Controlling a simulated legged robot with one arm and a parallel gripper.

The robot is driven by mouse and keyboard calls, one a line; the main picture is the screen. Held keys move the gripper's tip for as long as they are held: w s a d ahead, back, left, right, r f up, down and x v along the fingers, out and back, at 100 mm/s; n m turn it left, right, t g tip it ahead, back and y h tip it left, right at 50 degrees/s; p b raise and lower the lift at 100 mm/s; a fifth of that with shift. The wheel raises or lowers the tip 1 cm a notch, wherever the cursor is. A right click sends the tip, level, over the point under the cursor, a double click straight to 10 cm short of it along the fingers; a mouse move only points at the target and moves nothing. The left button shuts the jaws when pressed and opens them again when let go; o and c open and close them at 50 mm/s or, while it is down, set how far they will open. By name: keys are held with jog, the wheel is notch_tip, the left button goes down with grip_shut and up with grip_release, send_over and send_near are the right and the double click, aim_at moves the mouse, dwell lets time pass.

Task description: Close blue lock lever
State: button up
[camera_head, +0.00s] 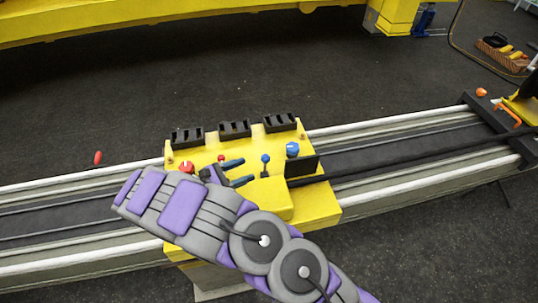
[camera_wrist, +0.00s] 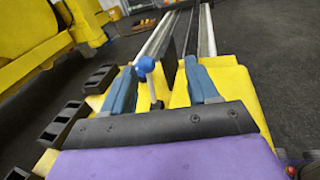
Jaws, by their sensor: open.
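Two blue-knobbed levers stand on the yellow carriage (camera_head: 265,200): a smaller blue knob on a thin stem (camera_head: 265,158) and a larger blue ball (camera_head: 292,148) to its right. I cannot tell from looks alone which is the lock lever. My gripper (camera_head: 240,173) is open and empty over the carriage, its fingers pointing right toward the smaller knob, apparently short of it. In the wrist view, a blue knob (camera_wrist: 146,64) on a grey stem shows between the fingers (camera_wrist: 160,88), nearer the left one. The second knob is not clearly separate there.
A black upright plate (camera_head: 302,167) stands right of the levers. White rails (camera_head: 400,125) run left and right.

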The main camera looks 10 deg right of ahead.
aim_at(264, 159)
jog(key=a+f, duration=0.1)
jog(key=a+f+n+t, duration=0.1)
jog(key=a, duration=0.1)
jog(key=a+f+n+t, duration=0.1)
jog(key=a, duration=0.1)
jog(key=shift+a+f, duration=0.2)
jog(key=shift+f, duration=0.05)
jog(key=x, duration=1.8)
jog(key=shift+a, duration=0.1)
jog(key=shift+a, duration=0.1)
jog(key=shift+c, duration=0.8)
grip_shut()
